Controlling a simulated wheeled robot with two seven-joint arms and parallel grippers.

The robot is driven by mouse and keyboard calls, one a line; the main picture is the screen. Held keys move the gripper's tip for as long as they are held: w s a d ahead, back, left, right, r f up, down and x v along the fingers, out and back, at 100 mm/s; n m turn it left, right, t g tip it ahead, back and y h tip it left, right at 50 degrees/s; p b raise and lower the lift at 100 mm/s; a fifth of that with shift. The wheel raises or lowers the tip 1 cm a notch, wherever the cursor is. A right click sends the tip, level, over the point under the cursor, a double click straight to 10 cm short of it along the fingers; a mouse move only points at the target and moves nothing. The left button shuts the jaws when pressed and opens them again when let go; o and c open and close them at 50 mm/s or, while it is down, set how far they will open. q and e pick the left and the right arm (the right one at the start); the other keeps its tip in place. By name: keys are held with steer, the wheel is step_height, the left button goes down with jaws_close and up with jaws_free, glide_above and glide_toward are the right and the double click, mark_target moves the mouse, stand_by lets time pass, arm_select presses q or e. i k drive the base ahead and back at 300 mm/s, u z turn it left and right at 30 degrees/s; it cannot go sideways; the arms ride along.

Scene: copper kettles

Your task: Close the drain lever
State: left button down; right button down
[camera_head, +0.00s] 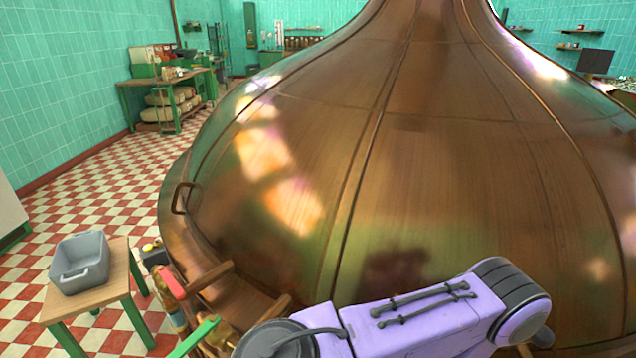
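A large copper kettle (400,160) fills the middle and right of the view. At its lower left are brass-coloured pipe fittings (178,320), with a red handle (172,284) and a green bar (195,338) beside them. I cannot tell which of these is the drain lever, or whether it is open. A purple arm of mine with dark grey joints crosses the bottom, in front of the kettle. It hides part of the lower kettle. Neither gripper shows in the view.
A grey tub (80,262) stands on a small wooden table with green legs (97,293) at the lower left. A green workbench (165,85) with sacks stands against the tiled wall. The red and white checkered floor (110,190) between them is clear.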

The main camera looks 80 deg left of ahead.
mark_target(178, 292)
steer(key=u, duration=3.35)
steer(key=k, duration=0.55)
steer(key=u, duration=0.4)
steer(key=i, duration=1.1)
steer(key=z, duration=0.1)
